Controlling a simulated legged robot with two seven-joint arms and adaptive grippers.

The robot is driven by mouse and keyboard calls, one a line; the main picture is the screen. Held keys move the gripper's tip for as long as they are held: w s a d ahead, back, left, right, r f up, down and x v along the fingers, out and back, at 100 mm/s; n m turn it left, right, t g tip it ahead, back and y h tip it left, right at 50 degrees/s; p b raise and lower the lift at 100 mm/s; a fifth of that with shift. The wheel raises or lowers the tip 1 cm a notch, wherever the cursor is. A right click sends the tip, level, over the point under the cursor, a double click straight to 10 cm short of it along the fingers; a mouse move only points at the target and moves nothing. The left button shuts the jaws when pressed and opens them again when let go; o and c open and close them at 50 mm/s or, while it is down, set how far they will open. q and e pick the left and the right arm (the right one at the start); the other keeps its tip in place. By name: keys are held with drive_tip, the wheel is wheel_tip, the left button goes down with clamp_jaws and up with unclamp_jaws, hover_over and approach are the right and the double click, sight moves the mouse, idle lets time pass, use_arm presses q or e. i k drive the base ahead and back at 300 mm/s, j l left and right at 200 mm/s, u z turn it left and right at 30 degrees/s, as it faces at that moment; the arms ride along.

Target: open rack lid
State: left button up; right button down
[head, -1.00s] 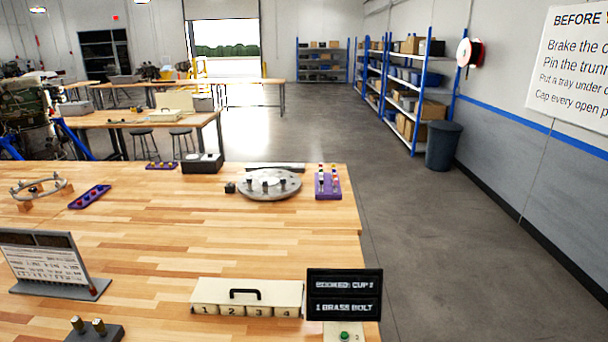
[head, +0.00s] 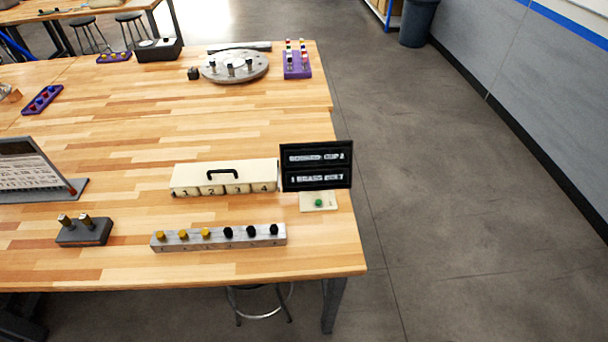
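The rack is a cream box with numbered front sections 1 to 4 (head: 190,184), near the right front of the wooden table. Its cream lid is down, with a black handle (head: 222,173) on top. A black sign (head: 316,166) with white lettering stands against the rack's right side. Neither of my grippers is in the head view.
A grey bar (head: 218,242) with yellow and black knobs lies in front of the rack. A dark block with two brass-topped pegs (head: 84,230) is at the left. A small pad with a green button (head: 319,202) is below the sign. A round grey plate (head: 235,66) lies farther back.

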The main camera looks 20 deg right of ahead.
sight(189, 175)
drive_tip(key=k+l+z, duration=0.15)
drive_tip(key=z, duration=0.3)
drive_tip(key=k+l+z, duration=0.15)
drive_tip(key=z, duration=0.3)
